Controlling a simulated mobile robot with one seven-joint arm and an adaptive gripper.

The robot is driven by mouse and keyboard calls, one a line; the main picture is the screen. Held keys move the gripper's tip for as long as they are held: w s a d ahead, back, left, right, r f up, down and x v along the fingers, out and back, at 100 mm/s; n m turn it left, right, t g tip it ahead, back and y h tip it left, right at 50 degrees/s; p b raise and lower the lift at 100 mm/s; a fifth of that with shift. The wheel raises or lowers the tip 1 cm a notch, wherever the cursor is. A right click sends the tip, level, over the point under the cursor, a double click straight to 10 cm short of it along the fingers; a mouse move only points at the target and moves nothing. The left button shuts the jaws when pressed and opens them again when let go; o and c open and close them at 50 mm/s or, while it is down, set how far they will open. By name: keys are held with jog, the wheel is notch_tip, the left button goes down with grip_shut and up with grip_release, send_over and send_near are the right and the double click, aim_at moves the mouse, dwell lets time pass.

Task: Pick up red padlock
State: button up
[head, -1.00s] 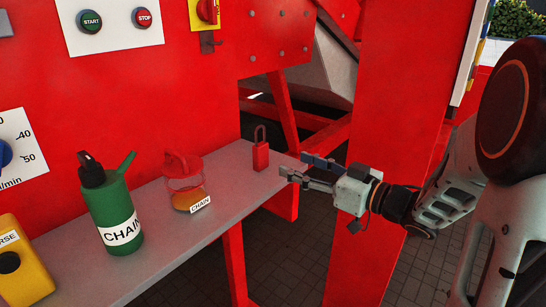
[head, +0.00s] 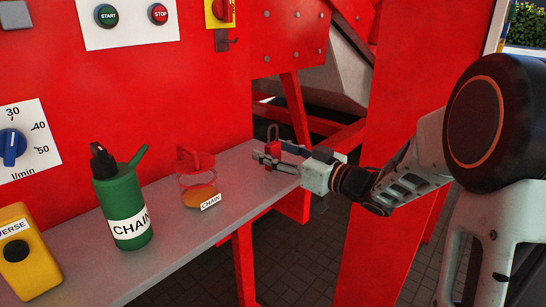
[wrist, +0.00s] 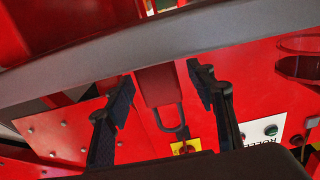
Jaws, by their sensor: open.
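The red padlock (head: 272,148) stands upright at the far right end of the grey shelf (head: 175,248), its shackle on top. My gripper (head: 275,155) reaches in from the right at the padlock, with its fingers open on either side and partly hiding the padlock's body. In the wrist view the padlock (wrist: 158,86) appears upside down between the two dark fingers of my gripper (wrist: 162,100), with visible gaps on both sides. Its shackle points down in that picture.
A red machine wall (head: 150,90) with buttons rises behind the shelf.

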aim_at(273, 143)
jog(key=c, duration=1.3)
jog(key=shift+r, duration=0.1)
jog(key=shift+r+p, duration=0.75)
notch_tip(273, 143, up, 2)
jog(key=shift+r+p, duration=0.1)
jog(key=shift+p, duration=0.85)
jog(key=s+d+r+p, duration=0.1)
jog(key=s+r+p, duration=0.8)
jog(key=s, duration=0.4)
jog(key=w+d+f+m+t+h, duration=0.3)
jog(key=w+d+m+t+h, duration=0.3)
jog(key=w, duration=0.4)
jog(key=w+d+f+m+t+h, duration=0.1)
jog(key=w+d+f+m+h, duration=0.3)
jog(key=d+f+h, duration=0.5)
jog(key=shift+y, duration=0.4)
jog(key=r+p, duration=0.5)
jog(key=d+r+p, duration=0.1)
jog(key=r+p, duration=0.3)
jog(key=p, duration=0.1)
jog(key=r+p, duration=0.4)
jog(key=r, duration=0.1)
jog(key=shift+s+d+r+p, duration=0.1)
jog(key=shift+d+r+p, duration=0.2)
jog(key=shift+r+p, duration=0.1)
